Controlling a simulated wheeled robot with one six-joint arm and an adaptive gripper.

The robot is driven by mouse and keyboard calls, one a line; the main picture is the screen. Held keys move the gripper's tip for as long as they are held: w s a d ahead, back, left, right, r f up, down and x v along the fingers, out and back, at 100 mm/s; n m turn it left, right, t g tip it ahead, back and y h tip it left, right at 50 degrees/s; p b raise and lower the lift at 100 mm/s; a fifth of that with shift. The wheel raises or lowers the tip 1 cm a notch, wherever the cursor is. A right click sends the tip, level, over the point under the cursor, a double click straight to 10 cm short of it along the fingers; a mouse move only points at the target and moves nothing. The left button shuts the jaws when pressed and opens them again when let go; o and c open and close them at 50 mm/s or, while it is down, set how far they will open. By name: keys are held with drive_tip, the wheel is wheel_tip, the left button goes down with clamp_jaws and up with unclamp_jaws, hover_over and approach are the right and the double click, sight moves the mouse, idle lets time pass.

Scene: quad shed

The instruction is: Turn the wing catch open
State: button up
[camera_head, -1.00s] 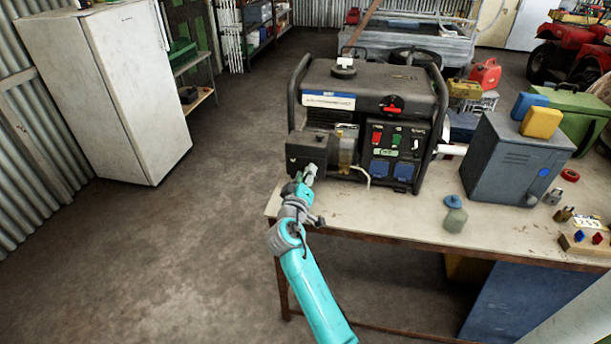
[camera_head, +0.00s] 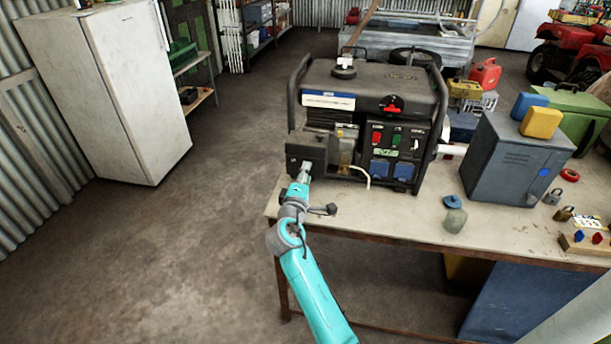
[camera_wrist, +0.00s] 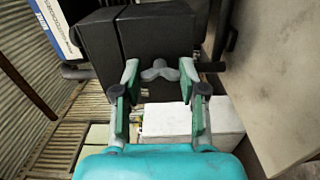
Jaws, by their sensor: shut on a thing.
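The wing catch (camera_wrist: 160,71) is a small grey two-winged knob on a black box-shaped housing (camera_wrist: 160,35) in the wrist view. Its wings point left and right, towards my fingers. My gripper (camera_wrist: 160,73) is shut on it, one green-and-grey finger at each wing. In the head view, my gripper (camera_head: 305,172) is at the lower left front of the black generator (camera_head: 365,85), against a dark cover (camera_head: 296,154). The catch is too small and covered to make out there.
The generator stands on a workbench (camera_head: 400,215). A small jar (camera_head: 454,220) and a grey metal box (camera_head: 515,165) are to its right. A white fridge (camera_head: 110,95) stands at the left. The floor between fridge and bench is clear.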

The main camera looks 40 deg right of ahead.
idle(0.4)
drive_tip(key=o, duration=1.1)
drive_tip(key=shift+o, duration=0.2)
drive_tip(key=v, duration=1.2)
